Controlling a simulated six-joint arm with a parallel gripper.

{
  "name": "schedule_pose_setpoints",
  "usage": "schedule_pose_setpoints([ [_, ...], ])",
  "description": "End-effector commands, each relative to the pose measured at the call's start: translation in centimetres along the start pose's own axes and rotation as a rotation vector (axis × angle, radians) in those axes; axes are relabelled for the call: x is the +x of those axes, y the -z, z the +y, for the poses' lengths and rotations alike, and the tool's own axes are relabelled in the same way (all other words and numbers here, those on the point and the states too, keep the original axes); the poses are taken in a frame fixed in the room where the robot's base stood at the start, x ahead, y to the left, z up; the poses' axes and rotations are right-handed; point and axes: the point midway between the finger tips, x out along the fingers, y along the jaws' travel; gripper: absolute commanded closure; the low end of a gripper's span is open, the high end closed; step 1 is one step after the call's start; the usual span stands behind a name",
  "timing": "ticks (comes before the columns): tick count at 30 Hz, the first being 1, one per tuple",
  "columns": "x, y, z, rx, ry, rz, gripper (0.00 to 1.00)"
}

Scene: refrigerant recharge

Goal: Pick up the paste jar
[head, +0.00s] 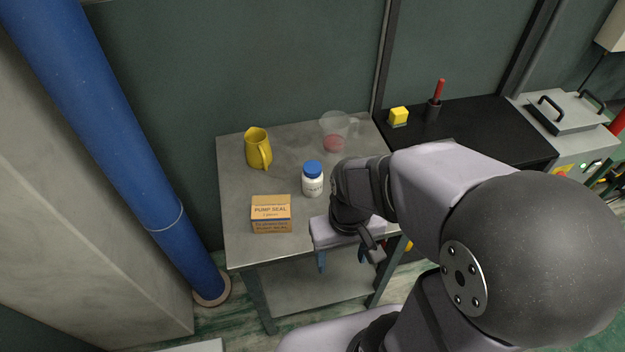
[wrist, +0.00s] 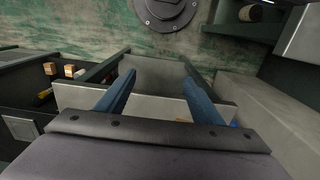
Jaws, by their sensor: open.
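The paste jar (head: 312,182), a white jar with a blue lid and dark print, stands upright on the grey metal table (head: 290,140), near its middle, in the head view. My gripper (head: 341,259) is at the table's front edge, nearer the camera than the jar and apart from it. Its two blue fingers are spread with nothing between them. In the wrist view the open gripper (wrist: 159,80) faces the table's front edge and lower shelf. The jar cannot be made out clearly there.
A pump seal box (head: 271,213) stands left of the jar. A yellow jug (head: 257,148) and a clear jug with reddish liquid (head: 335,131) stand behind. A black bench (head: 470,130) with a yellow block (head: 398,116) adjoins at right. A blue pipe (head: 120,150) rises at left.

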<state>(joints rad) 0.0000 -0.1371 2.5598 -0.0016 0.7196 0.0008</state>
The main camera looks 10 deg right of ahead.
Motion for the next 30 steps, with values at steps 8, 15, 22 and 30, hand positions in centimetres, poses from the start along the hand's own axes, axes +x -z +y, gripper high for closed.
schedule_pose_setpoints([
  [8,-2.6,0.2,0.0,0.0,0.0,0.009,0.39],
  [15,-3.6,1.3,-0.6,-0.011,0.016,0.051,0.39],
  [22,-1.3,6.1,-2.4,-0.042,0.064,0.24,0.39],
  [30,1.1,14.9,-4.8,-0.069,0.112,0.62,0.39],
])
